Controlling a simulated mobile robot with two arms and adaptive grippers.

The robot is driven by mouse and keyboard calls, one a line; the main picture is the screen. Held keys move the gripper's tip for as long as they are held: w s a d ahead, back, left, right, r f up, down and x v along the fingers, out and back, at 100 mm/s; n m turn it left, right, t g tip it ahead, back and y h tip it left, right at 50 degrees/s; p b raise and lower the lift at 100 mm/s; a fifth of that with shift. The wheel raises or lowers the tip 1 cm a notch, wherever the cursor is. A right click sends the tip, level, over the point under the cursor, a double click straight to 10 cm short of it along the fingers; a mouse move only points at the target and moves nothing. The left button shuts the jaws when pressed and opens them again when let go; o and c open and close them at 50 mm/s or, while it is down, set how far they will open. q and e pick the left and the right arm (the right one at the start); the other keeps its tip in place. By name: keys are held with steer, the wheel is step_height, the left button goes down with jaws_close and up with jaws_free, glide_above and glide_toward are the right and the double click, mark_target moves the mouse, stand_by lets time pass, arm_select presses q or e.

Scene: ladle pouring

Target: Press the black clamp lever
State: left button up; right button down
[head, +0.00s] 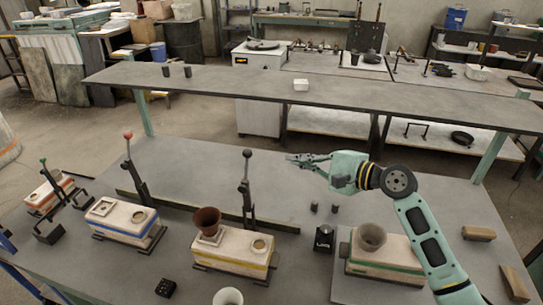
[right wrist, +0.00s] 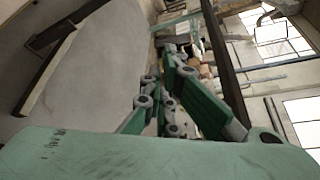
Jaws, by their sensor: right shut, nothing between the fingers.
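The black clamp lever (head: 246,185) stands upright with a black ball on top, behind the yellow-striped mould box (head: 232,263). A brown funnel cup (head: 207,220) sits on that box. Another lever (head: 130,158) with a red ball stands to the left, and one with a green ball (head: 43,160) is at the far left. My right gripper (head: 292,158) is shut and empty, pointing left. In the head view it appears to the right of the black ball and apart from it. In the right wrist view its green fingers (right wrist: 165,100) show, but no lever can be made out. My left gripper is out of view.
A green-striped box (head: 362,268) with a grey funnel (head: 371,237) stands under my right arm. A white cup (head: 228,297) is at the front. A long grey table (head: 400,105) runs behind.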

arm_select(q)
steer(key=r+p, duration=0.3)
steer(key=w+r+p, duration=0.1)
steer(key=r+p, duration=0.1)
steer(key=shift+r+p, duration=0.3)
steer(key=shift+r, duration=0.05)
arm_select(e)
steer(key=w+a, duration=0.3)
steer(key=a, duration=0.6)
steer(key=shift+w+f, duration=0.15)
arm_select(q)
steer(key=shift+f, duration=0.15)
